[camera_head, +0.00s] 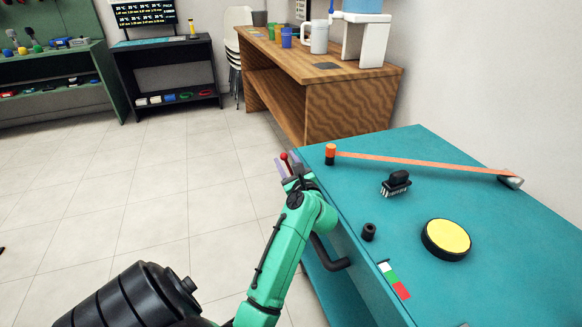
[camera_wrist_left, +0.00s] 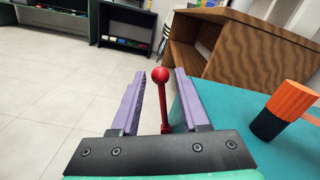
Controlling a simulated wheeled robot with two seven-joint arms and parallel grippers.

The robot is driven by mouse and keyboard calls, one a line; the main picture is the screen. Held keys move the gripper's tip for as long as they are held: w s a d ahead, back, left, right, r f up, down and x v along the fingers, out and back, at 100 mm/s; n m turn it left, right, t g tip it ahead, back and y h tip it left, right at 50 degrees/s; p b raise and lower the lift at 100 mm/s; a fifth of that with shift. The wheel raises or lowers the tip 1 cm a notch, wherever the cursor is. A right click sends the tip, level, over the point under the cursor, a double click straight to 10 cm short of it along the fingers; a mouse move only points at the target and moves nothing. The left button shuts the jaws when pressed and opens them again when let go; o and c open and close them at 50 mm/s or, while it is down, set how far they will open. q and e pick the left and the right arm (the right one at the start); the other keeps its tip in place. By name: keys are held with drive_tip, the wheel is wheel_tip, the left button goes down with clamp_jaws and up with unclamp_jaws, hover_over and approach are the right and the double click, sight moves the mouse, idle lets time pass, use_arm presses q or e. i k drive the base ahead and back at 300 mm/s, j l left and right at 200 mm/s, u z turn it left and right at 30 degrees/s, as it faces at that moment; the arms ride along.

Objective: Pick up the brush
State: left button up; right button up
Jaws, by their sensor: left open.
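A small brush (camera_head: 396,183) with a black grip and a dark-and-light bristle base sits on the teal table (camera_head: 480,200), toward its middle. My left gripper (camera_head: 288,164) is at the table's left edge, left of the brush and apart from it. In the left wrist view, my left gripper (camera_wrist_left: 159,73) has its two purple fingers apart. A red ball knob on a red stem (camera_wrist_left: 160,75) shows between the fingers; contact cannot be told. The brush is not in the left wrist view. My right gripper is not in view.
An orange-and-black cylinder (camera_head: 330,154) stands close to my left gripper, with an orange strip (camera_head: 420,164) running to a grey piece (camera_head: 511,180). A yellow-topped round button (camera_head: 446,239) and a small black knob (camera_head: 369,232) are nearer. A wooden bench (camera_head: 340,100) stands behind.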

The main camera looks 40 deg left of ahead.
sight(399, 180)
drive_tip(key=k+l, duration=0.4)
drive_tip(key=k, duration=0.45)
